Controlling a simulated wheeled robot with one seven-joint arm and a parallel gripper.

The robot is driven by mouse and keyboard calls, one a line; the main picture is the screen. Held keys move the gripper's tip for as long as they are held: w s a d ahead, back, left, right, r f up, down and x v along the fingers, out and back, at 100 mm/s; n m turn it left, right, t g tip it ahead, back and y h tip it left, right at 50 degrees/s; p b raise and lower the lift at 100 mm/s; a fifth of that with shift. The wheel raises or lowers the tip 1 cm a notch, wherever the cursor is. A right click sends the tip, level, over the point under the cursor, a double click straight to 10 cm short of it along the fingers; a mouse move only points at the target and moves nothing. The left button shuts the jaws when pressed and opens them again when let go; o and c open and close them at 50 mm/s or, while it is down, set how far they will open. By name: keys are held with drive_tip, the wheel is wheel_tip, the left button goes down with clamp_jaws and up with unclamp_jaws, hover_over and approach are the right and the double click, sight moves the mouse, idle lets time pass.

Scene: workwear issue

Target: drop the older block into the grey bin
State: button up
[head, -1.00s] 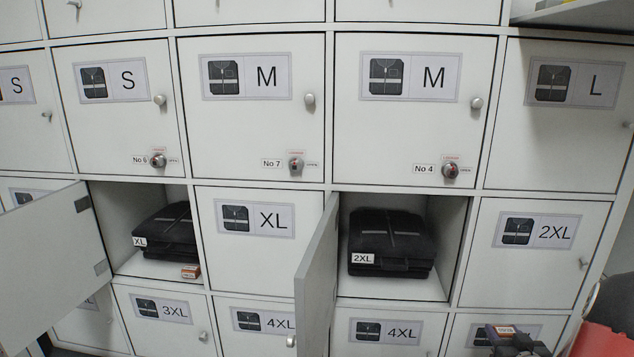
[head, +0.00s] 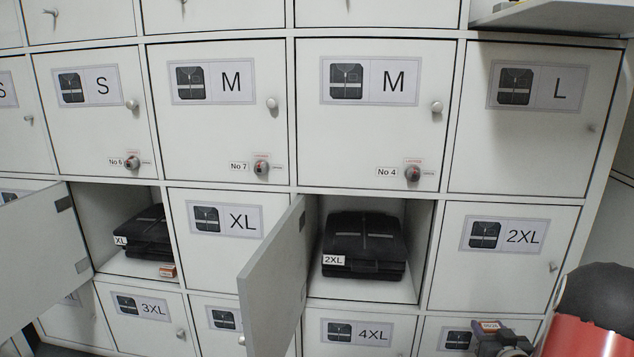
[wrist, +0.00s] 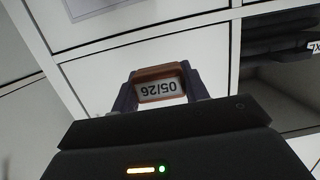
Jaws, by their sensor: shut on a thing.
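My gripper (head: 490,334) is at the lower right of the head view, in front of the lockers. It is shut on a small orange-brown block (wrist: 160,72) with a white label that reads 05/26, upside down in the wrist view. The held block's top (head: 490,326) also shows in the head view. A second small orange block (head: 167,271) with a pale label lies at the front of the open XL compartment at the left. Its label is too small to read. Which block is older cannot be told from this. No grey bin is in view.
Two locker doors stand open: one at the far left (head: 35,245) and one in the middle (head: 272,280), sticking out toward me. Folded dark clothes lie in the XL compartment (head: 145,232) and the 2XL compartment (head: 364,245). A shelf (head: 560,15) juts out at the upper right.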

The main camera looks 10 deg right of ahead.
drive_tip(key=w+a+r+n+y+p, duration=0.1)
drive_tip(key=w+a+r+p, duration=0.25)
drive_tip(key=a, duration=0.75)
drive_tip(key=w+a+r+n+y+p, duration=0.15)
drive_tip(key=w+a+r, duration=0.35)
drive_tip(key=a, duration=0.6)
drive_tip(key=w+a+r+y+p, duration=0.1)
drive_tip(key=w+a+r+p, duration=0.25)
drive_tip(key=a, duration=0.75)
drive_tip(key=s+f, duration=0.6)
drive_tip(key=f, duration=0.7)
drive_tip(key=shift+b, duration=0.45)
drive_tip(key=shift+s, duration=0.15)
